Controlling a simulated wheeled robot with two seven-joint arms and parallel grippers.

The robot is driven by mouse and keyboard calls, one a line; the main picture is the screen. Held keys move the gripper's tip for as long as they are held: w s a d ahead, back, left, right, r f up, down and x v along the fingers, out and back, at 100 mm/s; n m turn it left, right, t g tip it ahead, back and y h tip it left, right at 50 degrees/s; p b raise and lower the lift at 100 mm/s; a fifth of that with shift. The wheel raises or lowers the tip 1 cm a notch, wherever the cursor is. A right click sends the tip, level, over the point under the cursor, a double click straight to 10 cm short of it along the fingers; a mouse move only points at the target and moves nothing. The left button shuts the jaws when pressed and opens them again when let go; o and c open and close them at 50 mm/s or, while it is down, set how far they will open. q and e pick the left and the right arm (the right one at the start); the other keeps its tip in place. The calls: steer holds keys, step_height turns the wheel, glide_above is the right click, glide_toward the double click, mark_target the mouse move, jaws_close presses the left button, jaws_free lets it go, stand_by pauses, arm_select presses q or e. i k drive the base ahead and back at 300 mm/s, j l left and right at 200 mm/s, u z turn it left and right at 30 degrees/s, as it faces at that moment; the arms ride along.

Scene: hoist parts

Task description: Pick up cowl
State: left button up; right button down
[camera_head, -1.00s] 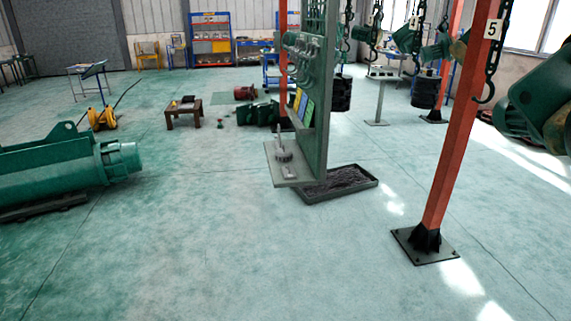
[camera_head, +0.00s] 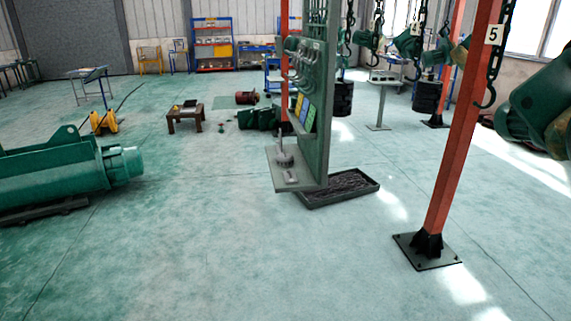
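Neither of my grippers is in view. I cannot tell for sure which part is the cowl. A red round part (camera_head: 247,98) lies on the floor in the back middle. Dark green parts (camera_head: 259,118) stand on the floor just in front of it, partly hidden by the grey-green panel stand. A large green hoist body (camera_head: 50,172) with a ribbed cylindrical end lies at the left on a dark support. Other green hoist units (camera_head: 535,105) hang at the right.
A panel stand (camera_head: 317,110) with a shelf stands in the middle, beside a black tray (camera_head: 340,187). A red post (camera_head: 452,140) with a bolted base stands at the right. A small brown table (camera_head: 186,115) is farther back. The front floor is clear.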

mark_target(284, 159)
steer(key=i+j+z, duration=0.2)
steer(key=i+j, duration=0.35)
steer(key=i+j+z, duration=0.15)
steer(key=i+j, duration=0.4)
steer(key=j, duration=0.2)
